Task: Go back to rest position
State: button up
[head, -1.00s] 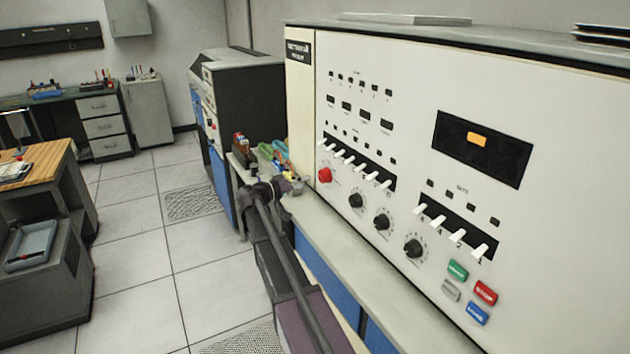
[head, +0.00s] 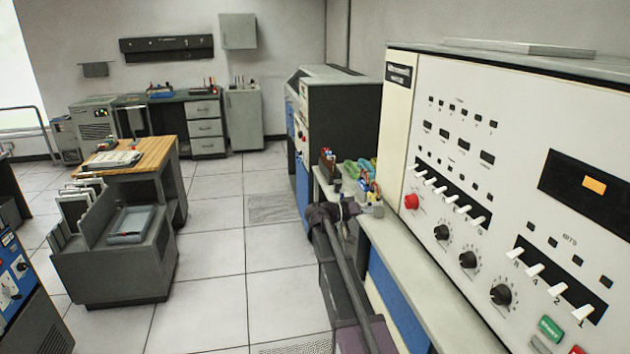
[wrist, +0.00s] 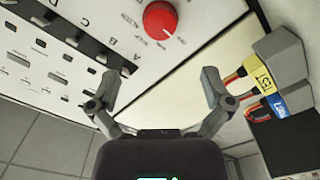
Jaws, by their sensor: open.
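My gripper (wrist: 160,82) is open and empty in the wrist view, its two fingers spread apart. Between and beyond the fingers lies the pale console panel (wrist: 200,62), with a red knob (wrist: 161,19) above the gap. In the head view my gripper (head: 352,208) is small and dark, at the far end of my arm, beside the left end of the console ledge. Its fingers are too small to make out clearly there. The console (head: 480,115), with its red knob (head: 411,201), stands to its right.
Bundled cable plugs (head: 364,180) sit on the ledge close to my gripper; yellow and blue tagged plugs (wrist: 262,82) show right of the fingers. A dark cabinet (head: 345,125) stands behind. A wooden-topped desk (head: 150,155) stands left. Tiled floor (head: 215,275) between is clear.

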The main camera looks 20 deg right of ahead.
jog(key=s+a+f+n+y, duration=0.4)
jog(key=s+a+f+y, duration=0.5)
jog(key=s+f, duration=0.4)
jog(key=s+a+f+n+y, duration=0.2)
jog(key=s+a+y, duration=0.2)
jog(key=s+a, duration=0.2)
jog(key=s+a+f+n+t+y, duration=0.1)
jog(key=s+a+f+n+y, duration=0.2)
jog(key=a, duration=0.8)
jog(key=s+y, duration=0.2)
jog(key=s, duration=0.2)
jog(key=shift+f, duration=0.3)
jog(key=shift+d, duration=0.1)
jog(key=shift+c, duration=0.2)
